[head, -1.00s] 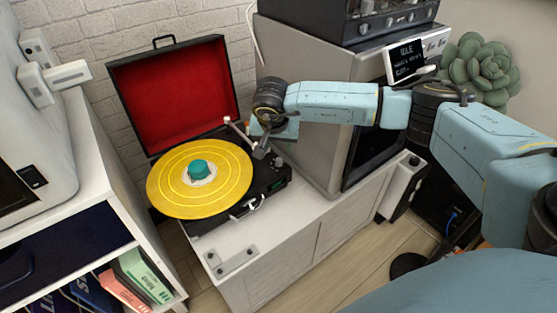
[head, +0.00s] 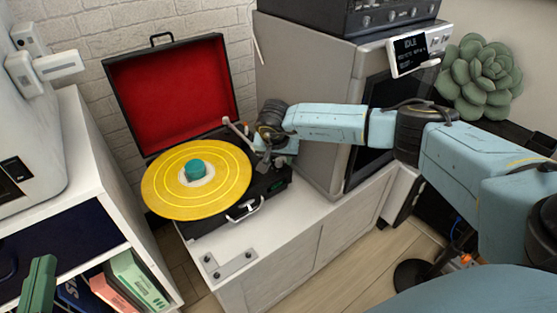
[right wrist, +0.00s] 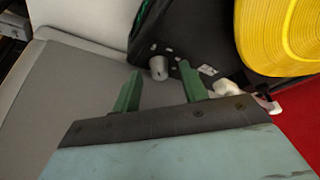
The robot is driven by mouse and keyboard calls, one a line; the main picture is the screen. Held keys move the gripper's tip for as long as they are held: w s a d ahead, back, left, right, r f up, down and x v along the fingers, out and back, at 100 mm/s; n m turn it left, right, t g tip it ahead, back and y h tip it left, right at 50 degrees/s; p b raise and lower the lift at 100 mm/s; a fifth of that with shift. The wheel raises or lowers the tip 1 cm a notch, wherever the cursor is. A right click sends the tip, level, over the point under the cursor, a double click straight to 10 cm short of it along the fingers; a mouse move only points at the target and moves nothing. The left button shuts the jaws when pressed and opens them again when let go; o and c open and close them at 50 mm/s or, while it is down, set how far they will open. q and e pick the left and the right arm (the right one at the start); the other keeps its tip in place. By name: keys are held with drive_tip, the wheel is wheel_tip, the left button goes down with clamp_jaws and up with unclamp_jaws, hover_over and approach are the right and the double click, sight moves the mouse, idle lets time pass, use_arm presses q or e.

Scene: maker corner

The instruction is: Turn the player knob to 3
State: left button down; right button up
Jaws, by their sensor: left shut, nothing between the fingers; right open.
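The record player (head: 222,222) is open, with a yellow record (head: 165,200) on it. Its grey knob (right wrist: 158,68) shows in the right wrist view on the black deck, with small light marks around it. My right gripper (right wrist: 160,70) is open, and its two green fingers point toward the knob, which lies between their tips in the picture. I cannot tell whether they touch it. In the head view my right gripper (head: 272,160) is over the player's right side and hides the knob. My left gripper (head: 38,285) is shut and empty at the lower left edge.
The red-lined lid (head: 175,90) stands up behind the record. The white tonearm (head: 235,128) is close to my right gripper. A grey machine (head: 312,90) stands right of the player. A metal plate (head: 230,264) lies on the white cabinet top (head: 270,235).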

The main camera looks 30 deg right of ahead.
use_arm(q)
drive_tip(key=shift+r, duration=0.35)
use_arm(e)
drive_tip(key=shift+f, duration=0.2)
clamp_jaws()
use_arm(q)
drive_tip(key=shift+f, duration=0.1)
